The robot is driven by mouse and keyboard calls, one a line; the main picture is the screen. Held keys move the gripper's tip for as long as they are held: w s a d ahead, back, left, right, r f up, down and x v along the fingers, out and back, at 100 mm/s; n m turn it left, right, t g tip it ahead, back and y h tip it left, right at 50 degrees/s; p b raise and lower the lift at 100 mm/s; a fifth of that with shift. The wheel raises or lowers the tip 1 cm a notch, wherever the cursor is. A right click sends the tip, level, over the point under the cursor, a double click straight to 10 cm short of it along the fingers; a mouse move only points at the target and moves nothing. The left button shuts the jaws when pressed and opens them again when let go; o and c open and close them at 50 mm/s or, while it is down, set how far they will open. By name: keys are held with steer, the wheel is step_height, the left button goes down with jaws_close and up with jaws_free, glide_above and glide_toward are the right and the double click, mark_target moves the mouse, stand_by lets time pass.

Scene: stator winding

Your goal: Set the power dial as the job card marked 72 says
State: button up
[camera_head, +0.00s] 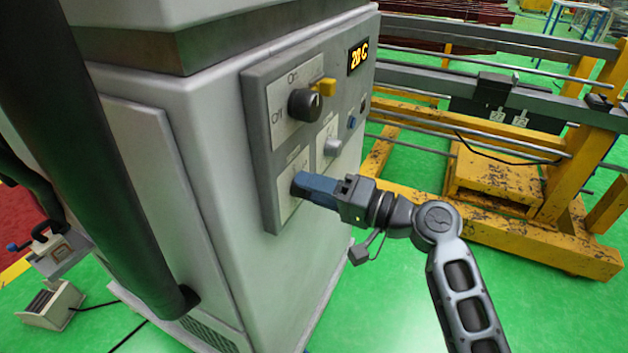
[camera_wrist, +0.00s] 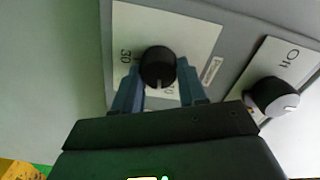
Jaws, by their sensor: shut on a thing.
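My gripper (camera_head: 303,187) reaches the lower left dial plate on the grey control panel. In the wrist view my gripper (camera_wrist: 158,88) has its blue fingers on either side of a round black dial (camera_wrist: 158,66) and is shut on it. The dial sits on a white plate (camera_wrist: 190,30) with "30" at its left; its other marks are partly hidden by the fingers. A pale pointer line on the dial faces toward my gripper. Two small white cards (camera_head: 507,115) hang on the yellow frame at the right; their print is too small to read surely.
A second dark knob (camera_wrist: 272,97) with a white plate is beside it, marked "Off". Green floor lies open below. A yellow frame (camera_head: 560,235) stands right.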

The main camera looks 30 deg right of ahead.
steer(key=shift+f+m+p, duration=0.1)
steer(key=shift+m+p, duration=2.2)
steer(key=shift+m, duration=1.5)
steer(key=shift+f, duration=0.1)
steer(key=o, duration=1.1)
steer(key=shift+c, duration=0.2)
steer(key=b+v, duration=0.1)
steer(key=v, duration=0.7)
steer(key=shift+b, duration=0.35)
steer(key=shift+a, duration=0.1)
